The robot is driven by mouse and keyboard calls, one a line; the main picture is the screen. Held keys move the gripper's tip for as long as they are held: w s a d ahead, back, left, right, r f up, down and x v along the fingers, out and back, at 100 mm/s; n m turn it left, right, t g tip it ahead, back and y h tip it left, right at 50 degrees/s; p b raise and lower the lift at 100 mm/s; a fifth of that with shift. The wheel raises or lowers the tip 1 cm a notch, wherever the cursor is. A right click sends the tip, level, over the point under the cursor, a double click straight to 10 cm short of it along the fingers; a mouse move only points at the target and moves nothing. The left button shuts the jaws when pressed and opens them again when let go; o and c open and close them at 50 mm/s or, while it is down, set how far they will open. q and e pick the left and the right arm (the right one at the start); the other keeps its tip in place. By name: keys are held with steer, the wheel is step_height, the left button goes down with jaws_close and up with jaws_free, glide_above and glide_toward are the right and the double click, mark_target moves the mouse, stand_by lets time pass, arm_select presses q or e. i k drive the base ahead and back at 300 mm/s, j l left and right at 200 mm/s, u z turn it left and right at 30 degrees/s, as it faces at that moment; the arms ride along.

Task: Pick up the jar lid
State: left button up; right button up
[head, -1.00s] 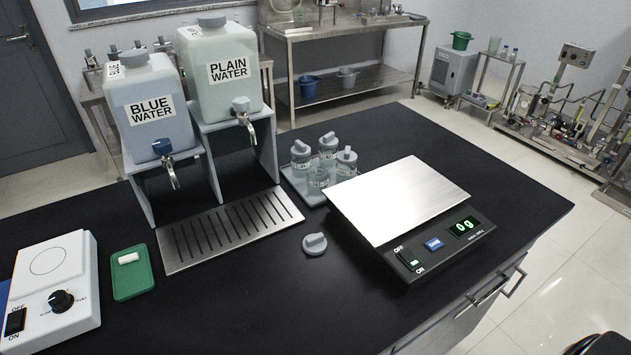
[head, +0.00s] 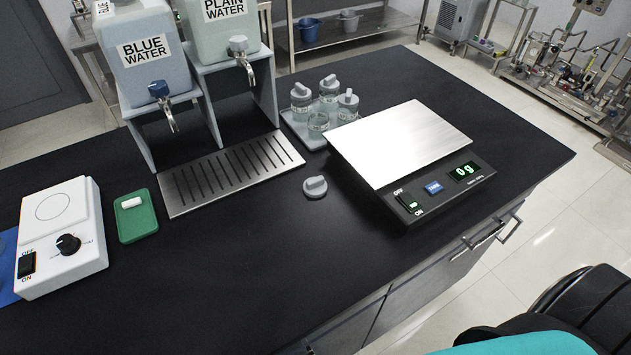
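The jar lid (head: 315,187) is a round grey cap with a raised grip on top. It lies alone on the black bench top (head: 270,270), between the drip tray and the scale. Several glass jars (head: 329,89) stand on a small tray behind it; some wear similar grey lids, and the front one (head: 318,122) appears open. Neither of my grippers shows in the head view.
The scale (head: 400,140), reading 0 g, stands right of the lid. The slotted drip tray (head: 232,172) and water dispensers (head: 150,55) are to its left and behind. A green tray (head: 137,226) with a white bar and a white stirrer (head: 60,235) stand far left. The front bench is clear.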

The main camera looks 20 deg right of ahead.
mark_target(314, 187)
steer(key=k+l, duration=0.1)
steer(key=k, duration=0.9)
